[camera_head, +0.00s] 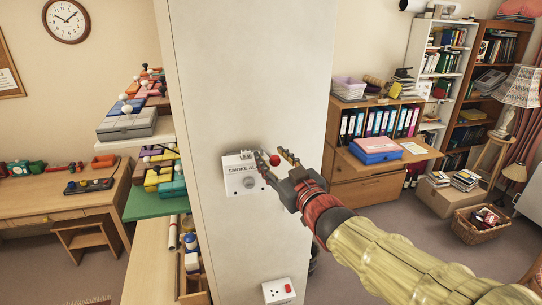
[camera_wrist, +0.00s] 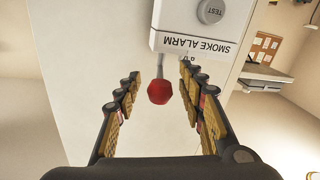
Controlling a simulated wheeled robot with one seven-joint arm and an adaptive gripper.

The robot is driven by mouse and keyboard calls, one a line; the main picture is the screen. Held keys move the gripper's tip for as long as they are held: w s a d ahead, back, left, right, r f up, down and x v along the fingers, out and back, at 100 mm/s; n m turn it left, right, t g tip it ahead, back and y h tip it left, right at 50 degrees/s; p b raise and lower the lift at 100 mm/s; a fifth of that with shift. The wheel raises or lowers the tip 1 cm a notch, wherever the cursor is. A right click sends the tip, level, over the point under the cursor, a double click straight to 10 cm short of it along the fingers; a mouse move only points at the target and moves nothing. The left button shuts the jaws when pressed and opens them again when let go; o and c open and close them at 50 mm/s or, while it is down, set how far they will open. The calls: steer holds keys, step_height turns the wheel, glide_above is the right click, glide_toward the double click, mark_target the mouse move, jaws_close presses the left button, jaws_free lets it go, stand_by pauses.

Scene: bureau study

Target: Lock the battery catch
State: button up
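A white smoke alarm box (camera_head: 243,174) with a round test button (camera_head: 249,183) is mounted on the pale column. In the wrist view the box (camera_wrist: 196,27) appears upside down at the top. A short grey lever with a red ball knob (camera_wrist: 160,92) sticks out from the box's edge; I take this to be the battery catch. The knob (camera_head: 274,160) also shows in the head view. My gripper (camera_head: 273,164) is open at the alarm's right side. In the wrist view the knob is between the two fingers (camera_wrist: 160,75), with gaps on both sides.
The pale column (camera_head: 250,80) fills the middle. A white socket with a red switch (camera_head: 278,291) sits low on it. Shelves with colourful boxes (camera_head: 137,120) stand close on the left. A wooden cabinet with binders (camera_head: 375,123) stands behind on the right.

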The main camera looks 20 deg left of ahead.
steer(key=shift+w+a, duration=0.45)
steer(key=shift+w, duration=0.05)
steer(key=c, duration=0.3)
jaws_close()
stand_by(0.5)
